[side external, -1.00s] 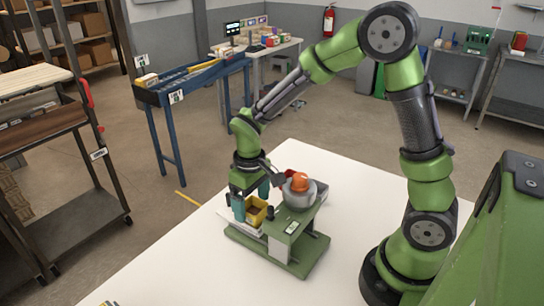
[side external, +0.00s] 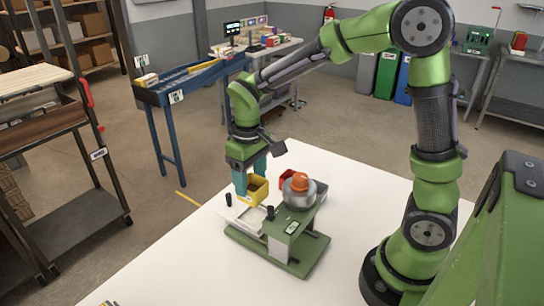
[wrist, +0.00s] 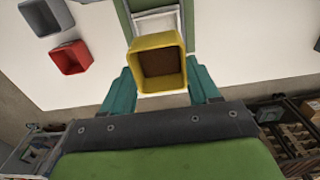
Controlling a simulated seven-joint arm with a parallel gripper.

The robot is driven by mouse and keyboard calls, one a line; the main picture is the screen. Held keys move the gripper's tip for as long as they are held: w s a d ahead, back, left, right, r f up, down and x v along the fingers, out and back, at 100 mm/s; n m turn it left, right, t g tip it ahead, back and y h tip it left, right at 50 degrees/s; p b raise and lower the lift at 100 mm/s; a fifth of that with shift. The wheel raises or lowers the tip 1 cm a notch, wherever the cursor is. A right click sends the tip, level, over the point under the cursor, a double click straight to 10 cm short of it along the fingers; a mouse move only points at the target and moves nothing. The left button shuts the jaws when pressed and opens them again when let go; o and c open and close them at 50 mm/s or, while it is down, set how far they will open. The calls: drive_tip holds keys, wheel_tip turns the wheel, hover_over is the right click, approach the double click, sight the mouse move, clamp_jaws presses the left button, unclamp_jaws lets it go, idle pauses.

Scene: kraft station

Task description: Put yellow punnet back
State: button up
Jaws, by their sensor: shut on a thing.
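The yellow punnet (side external: 258,193) is in my gripper (side external: 250,177), lifted above the green-based station (side external: 285,258). In the wrist view the punnet (wrist: 157,42) sits between my two teal fingers (wrist: 163,86), its open top facing the camera and a brown inside showing. My gripper is shut on it. A pale tray or frame (side external: 243,217) on the station lies below the punnet; it also shows past the punnet in the wrist view (wrist: 157,13).
A red punnet (wrist: 70,57) and a grey punnet (wrist: 45,16) stand on the white table to one side; the red one also shows in the side view (side external: 286,177). A grey bowl-like part with an orange top (side external: 299,184) stands close right of the punnet.

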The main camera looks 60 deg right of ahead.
drive_tip(key=shift+r, duration=0.8)
drive_tip(key=shift+d+r, duration=0.25)
drive_tip(key=shift+d, duration=0.1)
drive_tip(key=w+d+f, duration=0.3)
drive_tip(key=w+d, duration=0.2)
drive_tip(key=d, duration=0.4)
drive_tip(key=w+d+f, duration=0.3)
drive_tip(key=w+d, duration=0.3)
drive_tip(key=d, duration=0.4)
drive_tip(key=shift+s+a+f, duration=0.15)
drive_tip(key=shift+f, duration=1.2)
drive_tip(key=shift+s+a+f, duration=0.1)
drive_tip(key=shift+a+f, duration=0.05)
drive_tip(key=shift+f, duration=1.15)
drive_tip(key=shift+f, duration=0.75)
drive_tip(key=o, duration=1.2)
